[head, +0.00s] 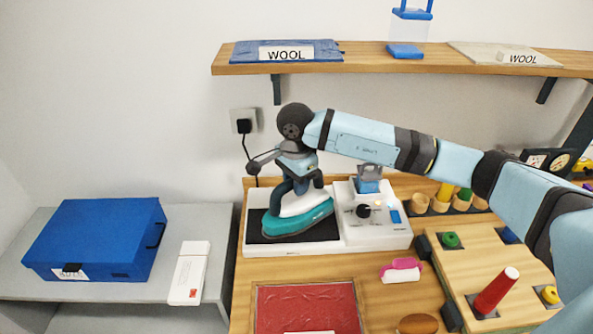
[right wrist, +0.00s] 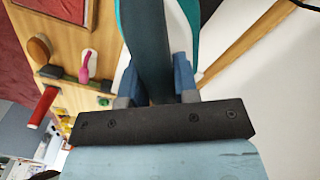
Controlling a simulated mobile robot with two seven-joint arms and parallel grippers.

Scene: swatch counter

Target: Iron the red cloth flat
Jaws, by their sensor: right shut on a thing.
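The red cloth (head: 305,306) lies at the front of the wooden counter, with crease marks across it; a white label at its near edge is cut off by the picture. The iron (head: 300,219), teal and white, is over the black pad of the white station (head: 375,236); I cannot tell if it touches the pad. My right gripper (head: 296,183) is shut on the iron's dark handle from above. In the right wrist view the handle (right wrist: 150,45) is between the two blue fingers (right wrist: 155,85). My left gripper is not in view.
A blue case (head: 95,238) and a white box (head: 188,272) are on the grey table at left. A pink-and-white item (head: 401,270) and a brown oval piece (head: 418,323) lie right of the cloth, near a peg board (head: 490,258). A shelf (head: 390,62) hangs above.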

